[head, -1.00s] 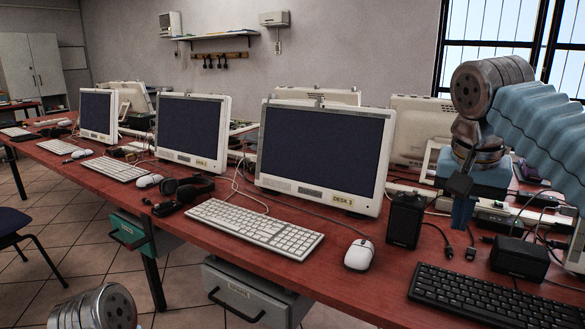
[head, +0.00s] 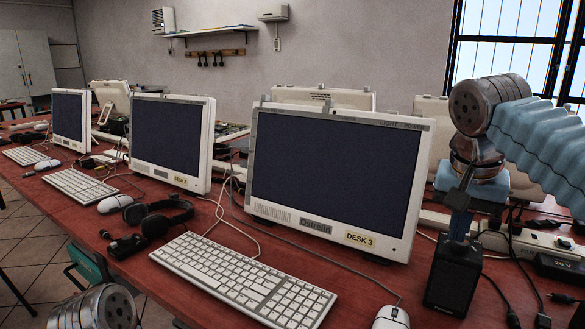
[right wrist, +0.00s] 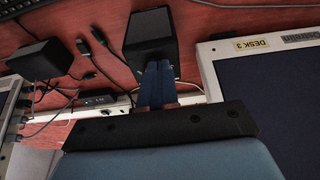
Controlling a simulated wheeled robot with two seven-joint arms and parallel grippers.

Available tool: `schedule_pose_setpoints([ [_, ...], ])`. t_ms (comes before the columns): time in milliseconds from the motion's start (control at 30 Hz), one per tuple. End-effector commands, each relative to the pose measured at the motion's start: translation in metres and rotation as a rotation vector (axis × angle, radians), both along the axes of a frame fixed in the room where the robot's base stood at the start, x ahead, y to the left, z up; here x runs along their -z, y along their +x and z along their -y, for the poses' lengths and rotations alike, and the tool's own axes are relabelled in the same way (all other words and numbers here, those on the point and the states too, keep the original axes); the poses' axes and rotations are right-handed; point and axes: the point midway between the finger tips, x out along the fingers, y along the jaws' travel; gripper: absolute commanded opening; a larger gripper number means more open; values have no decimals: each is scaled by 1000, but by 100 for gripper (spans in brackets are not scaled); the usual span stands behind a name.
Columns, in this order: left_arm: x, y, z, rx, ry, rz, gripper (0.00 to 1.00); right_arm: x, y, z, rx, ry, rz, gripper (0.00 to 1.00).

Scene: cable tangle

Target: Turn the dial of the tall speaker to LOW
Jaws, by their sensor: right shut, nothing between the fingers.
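The tall speaker (head: 454,284) is a black upright box on the red table, just right of the DESK 3 monitor. It also shows at the top of the right wrist view (right wrist: 151,38). My right gripper (head: 459,230) points down with its blue fingers shut and empty, at the speaker's top. In the right wrist view its fingertips (right wrist: 157,68) overlap the speaker's near edge; I cannot tell whether they touch it. The fingers cover part of the speaker's top, and I cannot make out the dial or its setting. My left gripper is out of view.
The DESK 3 monitor (head: 338,180) stands close left of the gripper. A white keyboard (head: 235,278) and mouse (head: 391,318) lie in front. Loose black cables (right wrist: 92,55) and a shorter black box (right wrist: 38,60) lie on the speaker's other side. A power strip (head: 545,243) lies behind right.

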Motion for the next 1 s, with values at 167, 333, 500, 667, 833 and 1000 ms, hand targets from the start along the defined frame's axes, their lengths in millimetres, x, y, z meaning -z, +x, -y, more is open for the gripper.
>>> schedule_pose_setpoints([
  [167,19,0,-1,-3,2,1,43,23,0,0,0,0,-1,0],
  [333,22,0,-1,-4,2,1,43,29,0,0,0,0,-4,0],
  [500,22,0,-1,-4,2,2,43,31,0,-1,-2,-1,-10,0],
  [667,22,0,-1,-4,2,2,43,32,0,-1,-1,-1,-15,0],
  [833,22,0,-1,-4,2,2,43,32,0,0,-1,0,-14,0],
  [1000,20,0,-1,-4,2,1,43,30,-1,1,0,-1,-9,0],
])
